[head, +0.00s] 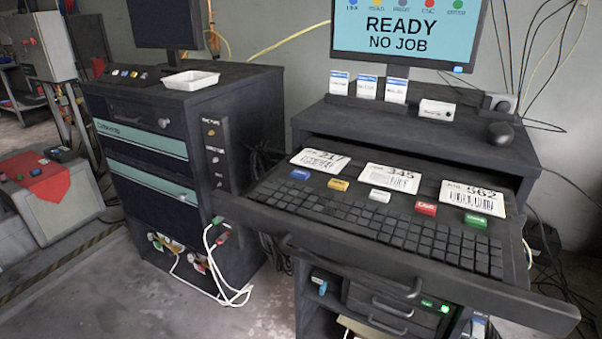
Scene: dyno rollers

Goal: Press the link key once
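A row of coloured keys stands along the back of the black keyboard (385,235) on the pulled-out drawer. From left to right they are a blue key (301,175), a yellow key (338,184), a white key (380,196), a red key (426,208) and a green key (475,220). The monitor (400,30) reads "READY NO JOB". Coloured dots line its top, and the small word under the blue dot appears to be LINK. The lettering on the keys is too small to read surely. Neither of my grippers is in view.
Three numbered barcode cards, 217 (320,161), 345 (391,178) and 562 (472,197), lie behind the keys. A mouse (500,133) and a small white box (437,110) sit on the desk above. A dark cabinet (175,150) with loose cables stands to the left.

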